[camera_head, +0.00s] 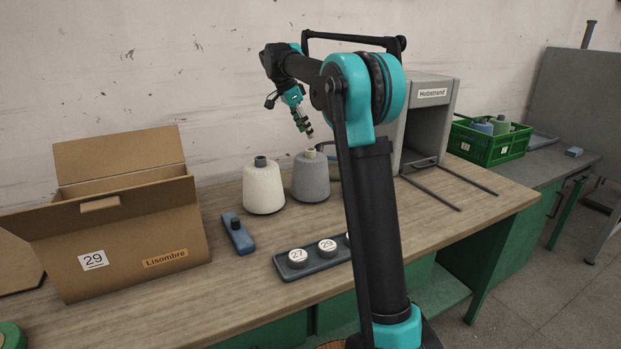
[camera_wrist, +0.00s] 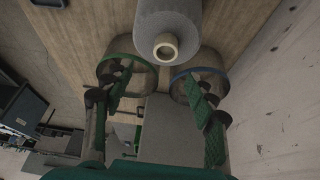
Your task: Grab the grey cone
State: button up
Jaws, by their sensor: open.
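The grey cone (camera_head: 311,180) stands upright on the wooden table, with a cream tube tip at its top. In the wrist view the grey cone (camera_wrist: 168,22) is at the top middle, its cream tip towards me. My gripper (camera_head: 308,132) is above the cone, pointing down and apart from it. In the wrist view my gripper (camera_wrist: 163,78) has its two fingers spread wide, with nothing between them. A cream-white cone (camera_head: 263,188) with a dark tip stands just left of the grey one.
A cardboard box (camera_head: 135,236) stands open at left. A blue tool (camera_head: 238,236) and a dark tray (camera_head: 301,270) with round numbered pieces lie in front. A grey housing (camera_head: 440,108) and green crate (camera_head: 488,149) with cones stand at right. My arm hides part of the table.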

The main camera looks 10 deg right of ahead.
aim_at(310, 149)
jog(key=shift+x, duration=1.2)
jog(key=f, duration=0.2)
jog(key=w+f, duration=0.1)
jog(key=f, duration=0.1)
jog(key=shift+d, duration=0.15)
jog(key=shift+d+f, duration=0.2)
jog(key=shift+f, duration=0.45)
jog(key=shift+c, duration=0.3)
grip_shut()
